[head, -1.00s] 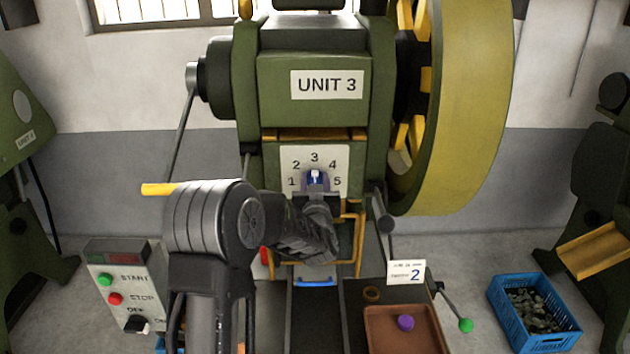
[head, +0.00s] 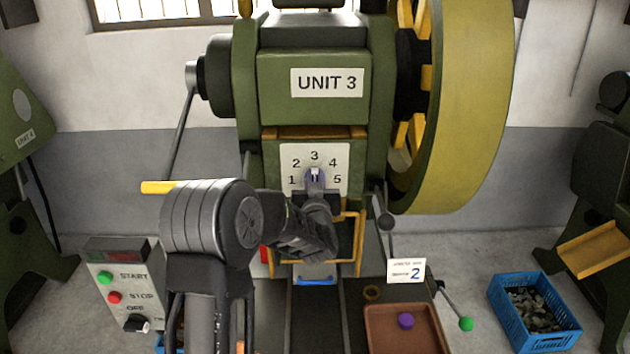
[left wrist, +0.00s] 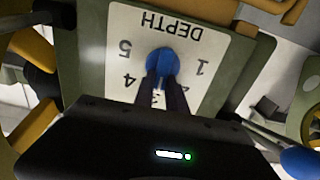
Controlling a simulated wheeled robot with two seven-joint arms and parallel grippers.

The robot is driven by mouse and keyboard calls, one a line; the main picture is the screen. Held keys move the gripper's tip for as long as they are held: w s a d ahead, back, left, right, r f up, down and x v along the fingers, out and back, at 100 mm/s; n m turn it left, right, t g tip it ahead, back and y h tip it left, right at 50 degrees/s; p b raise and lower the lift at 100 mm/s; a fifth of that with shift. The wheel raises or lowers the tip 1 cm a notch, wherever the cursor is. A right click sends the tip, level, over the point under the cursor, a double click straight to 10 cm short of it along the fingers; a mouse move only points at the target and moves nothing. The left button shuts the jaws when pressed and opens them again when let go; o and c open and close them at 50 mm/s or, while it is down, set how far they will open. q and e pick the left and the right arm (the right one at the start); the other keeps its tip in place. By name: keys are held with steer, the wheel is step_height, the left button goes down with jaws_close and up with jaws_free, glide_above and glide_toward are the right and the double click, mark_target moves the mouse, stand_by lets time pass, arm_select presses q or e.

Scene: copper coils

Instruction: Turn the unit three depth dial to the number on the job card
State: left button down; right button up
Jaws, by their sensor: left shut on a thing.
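The blue depth dial (head: 315,178) sits on a white plate (head: 341,157) numbered 1 to 5, on the green press marked UNIT 3. A small white mark on it seems to point up near 3, though my gripper partly covers the dial. In the left wrist view the blue dial (left wrist: 163,62) shows between the fingertips, with the plate upside down. My left gripper (head: 317,188) is shut on the dial. The job card (head: 406,271), low right of the press, shows a large 2. My right gripper is not in view.
A control box (head: 124,290) with green and red buttons stands at the left. A brown tray (head: 380,342) holds a purple knob (head: 405,321). A blue crate (head: 545,330) of metal pieces is on the floor at the right. A large yellow flywheel (head: 465,110) stands beside the dial plate.

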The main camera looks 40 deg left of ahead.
arm_select(q)
steer(key=shift+f+n+b, duration=0.2)
steer(key=shift+n+b, duration=0.1)
steer(key=shift+b, duration=0.4)
steer(key=shift+s+a+f+n+b, duration=0.15)
steer(key=shift+n+b, duration=1.4)
steer(key=shift+b, duration=0.85)
steer(key=shift+s+a+r+n+b, duration=0.1)
steer(key=shift+a+n+b, duration=0.1)
steer(key=shift+n+b, duration=1.75)
steer(key=shift+s+a+f+n+b, duration=0.15)
steer(key=shift+n+b, duration=0.95)
steer(key=shift+b, duration=1.75)
steer(key=shift+r, duration=0.1)
steer(key=c, duration=1.4)
jaws_free()
steer(key=shift+o, duration=0.2)
